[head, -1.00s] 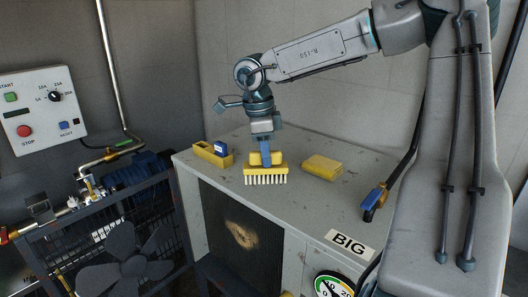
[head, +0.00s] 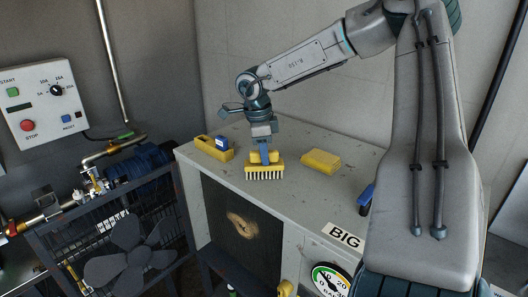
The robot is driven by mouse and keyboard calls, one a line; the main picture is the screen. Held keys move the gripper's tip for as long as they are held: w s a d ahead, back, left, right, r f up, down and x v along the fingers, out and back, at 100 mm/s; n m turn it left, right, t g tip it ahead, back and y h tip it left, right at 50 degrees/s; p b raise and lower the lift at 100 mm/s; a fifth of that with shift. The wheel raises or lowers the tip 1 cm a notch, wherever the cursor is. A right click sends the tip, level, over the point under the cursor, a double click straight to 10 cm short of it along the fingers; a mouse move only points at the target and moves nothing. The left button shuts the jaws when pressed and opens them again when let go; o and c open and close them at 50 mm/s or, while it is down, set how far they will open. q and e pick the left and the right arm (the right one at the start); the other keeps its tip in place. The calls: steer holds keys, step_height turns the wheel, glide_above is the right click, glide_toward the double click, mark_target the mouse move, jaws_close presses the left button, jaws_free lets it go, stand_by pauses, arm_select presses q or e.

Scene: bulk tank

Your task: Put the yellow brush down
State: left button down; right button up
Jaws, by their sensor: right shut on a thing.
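The yellow brush (head: 264,167) with pale bristles is at the front edge of the grey cabinet top, bristles pointing down. My right gripper (head: 264,152) is shut on it from above. The bristles hang in front of or just at the cabinet's front edge; I cannot tell whether they touch the top. My left gripper is not in view.
On the cabinet top (head: 300,195) stand a yellow holder with a blue piece (head: 213,148) to the left and a yellow block (head: 321,161) to the right. A blue-handled thing (head: 366,198) is at the right, partly hidden by my arm. A control box (head: 42,102) hangs on the left wall.

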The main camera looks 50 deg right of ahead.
steer(key=o, duration=0.4)
steer(key=shift+f, duration=0.2)
steer(key=o, duration=0.5)
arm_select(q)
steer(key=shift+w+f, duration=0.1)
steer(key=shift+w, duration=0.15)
arm_select(e)
steer(key=shift+r, duration=0.15)
steer(key=shift+r+p, duration=0.25)
steer(key=shift+p, duration=0.1)
steer(key=shift+w+r+b, duration=0.15)
steer(key=shift+r+b, duration=0.2)
arm_select(q)
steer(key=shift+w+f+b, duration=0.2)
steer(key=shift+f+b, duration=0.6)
steer(key=shift+b, duration=0.1)
arm_select(e)
steer(key=r, duration=0.7)
steer(key=a+r, duration=0.1)
steer(key=r, duration=0.3)
steer(key=shift+w, duration=0.4)
